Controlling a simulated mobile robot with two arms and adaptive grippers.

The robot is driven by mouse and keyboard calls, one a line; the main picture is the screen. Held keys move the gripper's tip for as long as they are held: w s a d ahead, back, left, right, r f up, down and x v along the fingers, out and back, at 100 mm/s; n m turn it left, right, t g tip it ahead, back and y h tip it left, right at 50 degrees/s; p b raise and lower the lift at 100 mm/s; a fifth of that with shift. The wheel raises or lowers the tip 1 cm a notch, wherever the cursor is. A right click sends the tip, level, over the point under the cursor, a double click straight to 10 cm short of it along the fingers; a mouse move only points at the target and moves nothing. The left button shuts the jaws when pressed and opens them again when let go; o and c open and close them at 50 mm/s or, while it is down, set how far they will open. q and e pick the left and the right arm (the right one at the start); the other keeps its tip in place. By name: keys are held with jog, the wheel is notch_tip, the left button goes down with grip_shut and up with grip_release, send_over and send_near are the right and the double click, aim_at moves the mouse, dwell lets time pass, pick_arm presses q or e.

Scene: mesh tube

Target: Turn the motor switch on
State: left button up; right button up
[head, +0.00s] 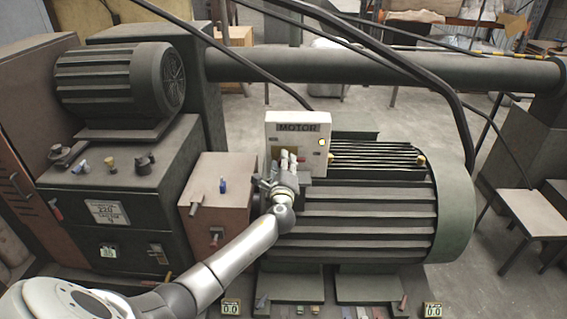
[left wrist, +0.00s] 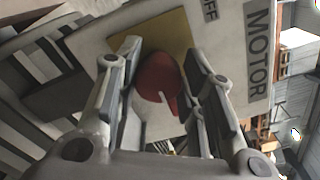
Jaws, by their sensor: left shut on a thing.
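The white motor switch box (head: 298,119), labelled MOTOR, stands upright against the front of the large green motor (head: 350,215). A yellow round lamp (head: 323,142) is on its right side. My left gripper (head: 288,157) is at the lower face of the box and hides the switch in the head view. In the left wrist view, the red switch knob (left wrist: 157,78) with a white pointer mark sits on a yellow plate (left wrist: 168,32), between the fingers of my left gripper (left wrist: 158,75). The gripper is shut on the knob. Part of an OFF label shows beside the plate. My right gripper is not in view.
A brown box with levers (head: 222,190) stands just left of the switch box. A green machine (head: 125,205) with knobs carries a smaller motor (head: 115,80). Black cables (head: 255,65) and a thick pipe (head: 380,66) run behind.

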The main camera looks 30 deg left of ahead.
pick_arm(q)
jog(key=shift+d+f+m, duration=0.15)
jog(key=shift+f+m, duration=0.1)
jog(key=shift+m, duration=0.25)
jog(key=shift+s+d+f, duration=0.1)
jog(key=shift+f, duration=0.15)
jog(key=o, duration=1)
jog(key=shift+c, duration=0.2)
jog(key=shift+r, duration=0.1)
jog(key=shift+r, duration=0.2)
jog(key=v, duration=1.2)
jog(key=shift+f, duration=0.15)
